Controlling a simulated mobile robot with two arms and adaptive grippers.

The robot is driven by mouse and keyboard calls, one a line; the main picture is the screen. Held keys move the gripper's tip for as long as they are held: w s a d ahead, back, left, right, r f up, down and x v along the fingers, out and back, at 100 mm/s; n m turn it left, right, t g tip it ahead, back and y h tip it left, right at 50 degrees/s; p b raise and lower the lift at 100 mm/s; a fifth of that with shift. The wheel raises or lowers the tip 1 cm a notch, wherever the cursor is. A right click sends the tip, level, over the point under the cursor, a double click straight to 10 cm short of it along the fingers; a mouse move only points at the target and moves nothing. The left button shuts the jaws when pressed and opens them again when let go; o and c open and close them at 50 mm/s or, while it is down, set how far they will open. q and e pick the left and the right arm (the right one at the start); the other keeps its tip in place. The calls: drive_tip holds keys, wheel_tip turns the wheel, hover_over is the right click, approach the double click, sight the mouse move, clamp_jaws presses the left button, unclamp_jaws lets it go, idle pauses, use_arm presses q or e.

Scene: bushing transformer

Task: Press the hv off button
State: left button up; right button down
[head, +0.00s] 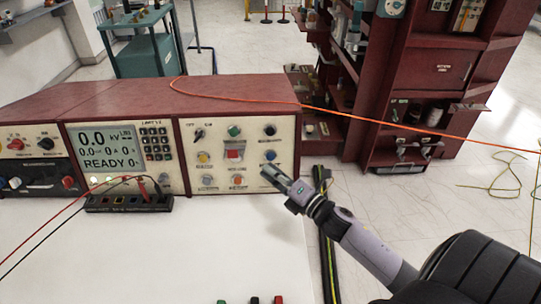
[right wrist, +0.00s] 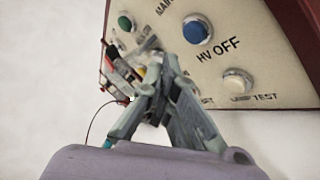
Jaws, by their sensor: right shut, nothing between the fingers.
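The HV OFF button is a round blue button (right wrist: 197,30) with its label printed beside it on the cream panel. In the right wrist view the closed fingers (right wrist: 168,62) point toward the panel, to the lower left of the blue button. Whether they touch the panel cannot be told. My left gripper is not in view.
A white button (right wrist: 237,82) marked TEST is near the blue one. A red switch (head: 234,151) is mid-panel. A black terminal block (head: 128,203) with cables stands before the console. An orange cable (head: 350,115) crosses behind. The white table (head: 150,265) is mostly clear.

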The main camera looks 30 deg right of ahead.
drive_tip(key=shift+s+a+r+p, duration=0.2)
drive_tip(key=shift+s+a, duration=0.2)
drive_tip(key=shift+s, duration=0.25)
drive_tip(key=shift+s+a+r+p, duration=0.2)
drive_tip(key=shift+s+a, duration=0.15)
drive_tip(key=shift+s, duration=0.25)
drive_tip(key=c, duration=2.3)
unclamp_jaws()
